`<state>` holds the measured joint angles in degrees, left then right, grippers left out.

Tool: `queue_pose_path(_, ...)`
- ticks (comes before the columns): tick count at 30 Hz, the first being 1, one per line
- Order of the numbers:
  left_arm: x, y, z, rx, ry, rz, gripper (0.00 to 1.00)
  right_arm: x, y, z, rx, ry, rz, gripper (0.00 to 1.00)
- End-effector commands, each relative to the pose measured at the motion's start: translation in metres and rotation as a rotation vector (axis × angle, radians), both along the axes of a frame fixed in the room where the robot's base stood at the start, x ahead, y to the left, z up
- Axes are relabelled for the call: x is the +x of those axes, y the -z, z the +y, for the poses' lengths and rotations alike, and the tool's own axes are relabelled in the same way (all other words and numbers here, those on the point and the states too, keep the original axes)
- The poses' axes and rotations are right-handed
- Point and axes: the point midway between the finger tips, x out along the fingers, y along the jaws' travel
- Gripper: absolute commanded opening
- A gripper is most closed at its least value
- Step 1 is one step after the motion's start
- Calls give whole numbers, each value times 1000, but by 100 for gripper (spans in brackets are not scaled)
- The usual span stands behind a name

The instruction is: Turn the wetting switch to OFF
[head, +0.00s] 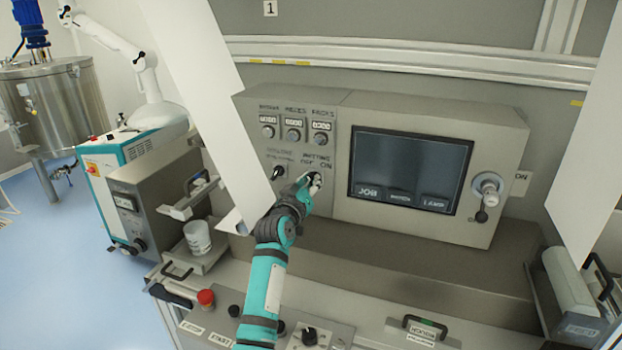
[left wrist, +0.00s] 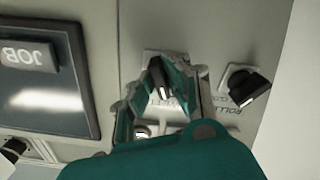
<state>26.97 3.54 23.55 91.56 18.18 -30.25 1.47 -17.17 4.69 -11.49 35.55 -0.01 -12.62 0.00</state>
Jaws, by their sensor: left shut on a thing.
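The control panel (head: 400,125) has a dark screen. The wetting switch (head: 319,177) is a small dark knob left of the screen, under a label with OFF and ON. My left gripper (head: 310,184) is at this switch and partly covers it. In the left wrist view, the panel appears upside down and the switch (left wrist: 157,72) sits between the fingers of my left gripper (left wrist: 160,88), which is shut on it. The knob's exact pointing direction is hard to tell. My right gripper is not in view.
Another black knob (head: 280,171) is just left of the wetting switch, also in the left wrist view (left wrist: 246,86). Three small dials (head: 293,135) sit above. A white sheet (head: 215,90) hangs close on the left. A red button (head: 206,298) is on the lower panel.

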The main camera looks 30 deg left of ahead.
Motion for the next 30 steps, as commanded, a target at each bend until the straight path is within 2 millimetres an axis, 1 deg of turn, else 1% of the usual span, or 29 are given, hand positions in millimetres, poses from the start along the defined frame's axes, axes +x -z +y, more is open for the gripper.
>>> queue_pose_path(1, 0, -1, 0, -22, 0, -5, 0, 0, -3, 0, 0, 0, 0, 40)
queue_pose_path(9, 0, 0, 0, -91, 1, -22, 0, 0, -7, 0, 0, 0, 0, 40)
queue_pose_path(23, 0, 0, 0, -105, 1, -26, 0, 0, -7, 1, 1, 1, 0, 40)
queue_pose_path(24, 0, 0, 0, -105, 1, -26, 16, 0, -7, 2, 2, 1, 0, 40)
queue_pose_path(28, 0, 0, 0, -104, 1, -25, 33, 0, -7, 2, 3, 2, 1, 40)
queue_pose_path(30, 0, 0, 0, -103, 1, -25, 35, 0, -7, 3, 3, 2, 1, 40)
